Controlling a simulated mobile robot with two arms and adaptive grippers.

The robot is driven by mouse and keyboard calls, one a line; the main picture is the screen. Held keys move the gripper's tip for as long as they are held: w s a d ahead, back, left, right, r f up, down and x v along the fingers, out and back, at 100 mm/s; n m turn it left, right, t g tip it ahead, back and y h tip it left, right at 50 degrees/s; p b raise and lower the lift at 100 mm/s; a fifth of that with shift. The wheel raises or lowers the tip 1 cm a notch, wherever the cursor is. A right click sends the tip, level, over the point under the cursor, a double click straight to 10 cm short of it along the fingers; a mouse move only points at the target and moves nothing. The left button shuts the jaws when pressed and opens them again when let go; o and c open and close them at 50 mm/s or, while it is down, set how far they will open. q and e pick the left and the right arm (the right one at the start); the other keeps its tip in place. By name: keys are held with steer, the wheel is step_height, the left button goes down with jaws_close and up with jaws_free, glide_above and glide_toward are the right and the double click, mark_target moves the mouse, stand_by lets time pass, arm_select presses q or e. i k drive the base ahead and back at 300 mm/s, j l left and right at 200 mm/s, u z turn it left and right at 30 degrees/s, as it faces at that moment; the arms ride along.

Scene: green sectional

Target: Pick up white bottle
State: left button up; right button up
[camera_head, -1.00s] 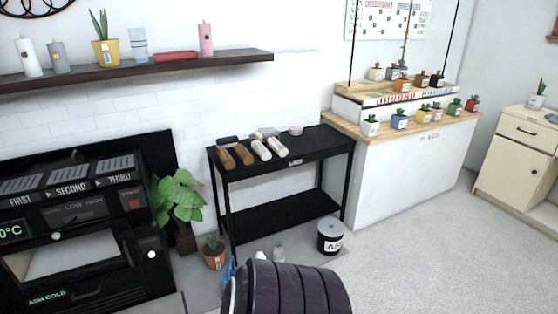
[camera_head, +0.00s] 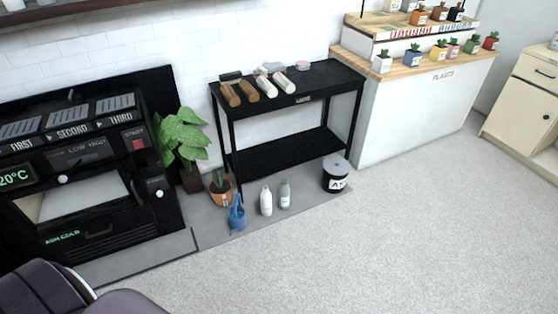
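A white bottle (camera_head: 266,202) stands upright on the grey floor mat in front of the black table. A second bottle (camera_head: 285,194), greyish with a green top, stands just to its right. A blue watering can (camera_head: 237,213) stands just to its left. Neither of my grippers shows in the head view. A dark rounded part at the lower left looks like part of my own body.
A black two-tier table (camera_head: 290,150) stands behind the bottles. A potted plant (camera_head: 220,188) is to the left and an ash bin (camera_head: 336,175) to the right. A black oven (camera_head: 90,190) stands at left. The carpet in front is clear.

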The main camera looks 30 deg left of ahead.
mark_target(266, 195)
steer(key=u, duration=1)
steer(key=i+l+u, duration=0.4)
steer(key=i+l, duration=0.15)
steer(key=l, duration=0.3)
